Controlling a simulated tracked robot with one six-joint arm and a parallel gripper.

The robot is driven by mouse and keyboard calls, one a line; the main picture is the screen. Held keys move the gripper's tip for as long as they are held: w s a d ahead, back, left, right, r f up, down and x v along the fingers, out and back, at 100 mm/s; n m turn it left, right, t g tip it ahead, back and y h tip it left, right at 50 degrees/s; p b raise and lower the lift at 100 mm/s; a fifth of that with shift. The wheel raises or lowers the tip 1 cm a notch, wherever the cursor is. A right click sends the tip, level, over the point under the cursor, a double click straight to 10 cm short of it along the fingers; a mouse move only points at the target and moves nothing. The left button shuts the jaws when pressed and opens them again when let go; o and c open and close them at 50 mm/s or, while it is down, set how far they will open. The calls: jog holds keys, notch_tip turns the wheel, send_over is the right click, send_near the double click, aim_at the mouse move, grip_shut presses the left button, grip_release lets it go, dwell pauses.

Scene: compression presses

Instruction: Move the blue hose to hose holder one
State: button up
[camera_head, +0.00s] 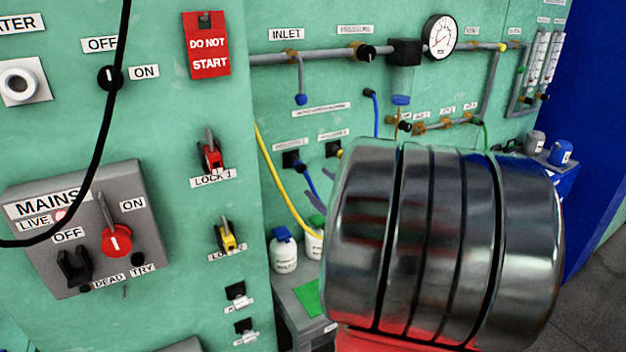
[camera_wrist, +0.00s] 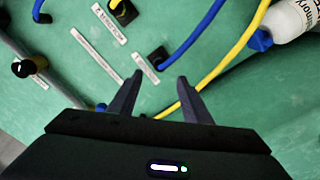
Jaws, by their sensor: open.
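In the head view a blue hose (camera_head: 309,181) runs down from a black holder (camera_head: 291,159) on the green panel. A second black holder (camera_head: 332,149) to its right has a yellow hose end at it. The small labels above them are too blurred to read. In the wrist view the blue hose (camera_wrist: 193,38) meets one holder (camera_wrist: 158,59), and the other holder (camera_wrist: 123,12) has yellow in it. Another blue hose (camera_head: 375,112) hangs below the inlet pipe. My gripper (camera_wrist: 160,76) is open and empty, its fingertips near the blue hose's holder; contact cannot be told.
A yellow hose (camera_head: 278,180) loops beside the blue hose and passes near my right-hand finger in the wrist view (camera_wrist: 222,65). A white bottle (camera_head: 284,254) stands on a grey cabinet below. The inlet pipe (camera_head: 330,55) and gauge (camera_head: 440,36) are above.

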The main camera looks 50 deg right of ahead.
jog(key=shift+v, duration=2.5)
jog(key=shift+w, duration=0.15)
